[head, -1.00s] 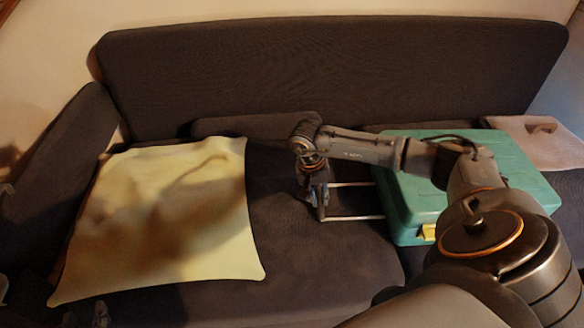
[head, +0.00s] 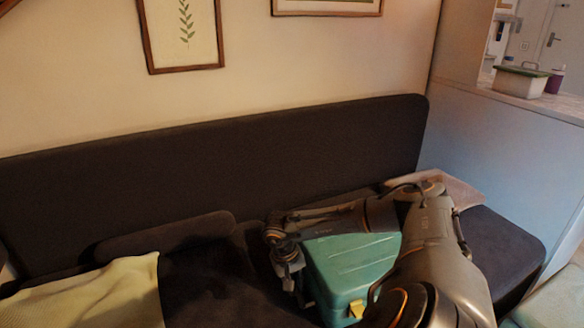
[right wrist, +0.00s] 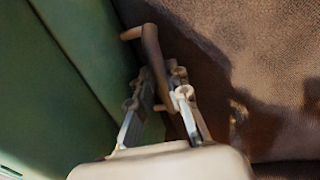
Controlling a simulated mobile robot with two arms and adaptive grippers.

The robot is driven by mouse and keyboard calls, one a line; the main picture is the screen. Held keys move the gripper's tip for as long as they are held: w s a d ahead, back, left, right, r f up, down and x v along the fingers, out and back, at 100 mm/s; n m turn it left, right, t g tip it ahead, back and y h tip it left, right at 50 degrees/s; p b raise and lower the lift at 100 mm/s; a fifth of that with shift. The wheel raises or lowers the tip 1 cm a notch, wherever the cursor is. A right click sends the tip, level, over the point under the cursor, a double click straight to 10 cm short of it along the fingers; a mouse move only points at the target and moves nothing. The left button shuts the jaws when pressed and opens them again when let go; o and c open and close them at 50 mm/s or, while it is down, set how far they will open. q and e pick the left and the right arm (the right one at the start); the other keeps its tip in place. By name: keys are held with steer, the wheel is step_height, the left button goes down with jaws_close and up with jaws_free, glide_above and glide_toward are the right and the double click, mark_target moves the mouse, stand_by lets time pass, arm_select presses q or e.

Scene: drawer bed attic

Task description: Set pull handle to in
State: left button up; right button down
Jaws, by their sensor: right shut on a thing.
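The teal suitcase (head: 352,262) lies on the dark sofa seat, partly covered by my right arm. My right gripper (head: 293,278) is at the suitcase's left side. In the right wrist view, the right gripper (right wrist: 163,100) is shut on the dark bar of the pull handle (right wrist: 151,52), close alongside the green suitcase wall (right wrist: 75,60). The handle's rods are mostly hidden in the head view, and little gap shows between gripper and case. My left gripper is out of view.
A yellow cloth (head: 95,295) lies on the seat at the left. The sofa backrest (head: 240,165) runs behind the case, and a small dark cushion (head: 165,237) leans there. A pinkish cushion (head: 458,190) sits behind the case at the right.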

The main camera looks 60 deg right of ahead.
steer(key=shift+s+d, duration=0.1)
steer(key=shift+d, duration=0.15)
steer(key=c, duration=1.3)
jaws_free()
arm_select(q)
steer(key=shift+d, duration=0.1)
arm_select(e)
steer(key=shift+a, duration=0.1)
steer(key=w+a+b, duration=0.1)
steer(key=w+a, duration=0.4)
steer(key=a, duration=0.2)
steer(key=w+a, duration=0.5)
steer(key=a, duration=0.2)
steer(key=w+a+b, duration=0.1)
steer(key=w+a, duration=0.4)
steer(key=a, duration=0.2)
steer(key=shift+w+a+f+b, duration=0.1)
steer(key=shift+w+a+b, duration=0.2)
steer(key=shift+w+a, duration=0.05)
arm_select(q)
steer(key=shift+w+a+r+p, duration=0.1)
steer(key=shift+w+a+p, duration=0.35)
steer(key=shift+p, duration=0.3)
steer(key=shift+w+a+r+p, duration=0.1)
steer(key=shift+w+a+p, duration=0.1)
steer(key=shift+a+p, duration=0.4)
arm_select(e)
step_height(320, 180, up, 11)
steer(key=w+a, duration=0.1)
steer(key=shift+a, duration=0.2)
